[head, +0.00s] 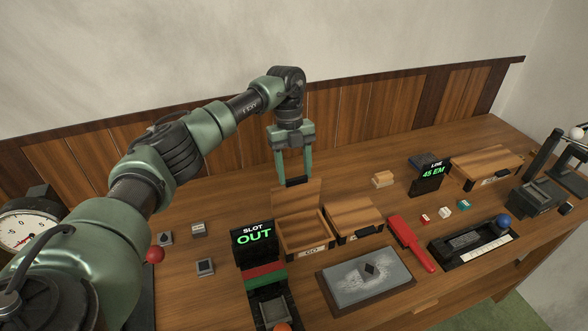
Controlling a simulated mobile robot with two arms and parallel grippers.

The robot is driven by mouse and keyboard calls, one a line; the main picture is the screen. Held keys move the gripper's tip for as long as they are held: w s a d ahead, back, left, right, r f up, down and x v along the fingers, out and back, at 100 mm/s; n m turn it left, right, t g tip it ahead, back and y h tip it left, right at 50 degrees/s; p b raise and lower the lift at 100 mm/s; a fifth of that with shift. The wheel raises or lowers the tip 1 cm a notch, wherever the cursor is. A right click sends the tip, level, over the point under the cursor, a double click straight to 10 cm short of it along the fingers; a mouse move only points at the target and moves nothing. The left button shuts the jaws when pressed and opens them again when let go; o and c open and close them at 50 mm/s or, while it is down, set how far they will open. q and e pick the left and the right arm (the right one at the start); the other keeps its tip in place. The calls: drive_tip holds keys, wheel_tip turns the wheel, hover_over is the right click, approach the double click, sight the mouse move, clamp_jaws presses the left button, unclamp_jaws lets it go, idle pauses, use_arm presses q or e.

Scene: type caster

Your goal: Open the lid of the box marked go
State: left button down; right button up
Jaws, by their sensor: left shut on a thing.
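The wooden box marked GO (317,250) stands on the bench near the middle, its label on the front. Its lid (296,199) is raised and stands up at the back of the box, so the inside shows. My left gripper (295,180) is above the back of the box, pointing down. Its two green fingers are shut on the dark handle at the top edge of the raised lid. My right gripper is not in view.
A second wooden box (353,216) with a closed lid stands just right of the GO box. A display reading SLOT OUT (253,238) stands close on the left. A grey slab (365,277) and a red-handled tool (409,241) lie in front and to the right.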

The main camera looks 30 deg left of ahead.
use_arm(q)
drive_tip(key=shift+a+f, duration=0.25)
drive_tip(key=shift+f, duration=0.3)
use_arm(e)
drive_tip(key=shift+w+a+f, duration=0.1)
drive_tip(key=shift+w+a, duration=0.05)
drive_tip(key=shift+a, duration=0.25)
use_arm(q)
drive_tip(key=c, duration=0.9)
unclamp_jaws()
drive_tip(key=o, duration=0.4)
drive_tip(key=shift+s+a, duration=0.1)
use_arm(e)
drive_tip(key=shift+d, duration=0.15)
use_arm(q)
drive_tip(key=shift+d, duration=0.2)
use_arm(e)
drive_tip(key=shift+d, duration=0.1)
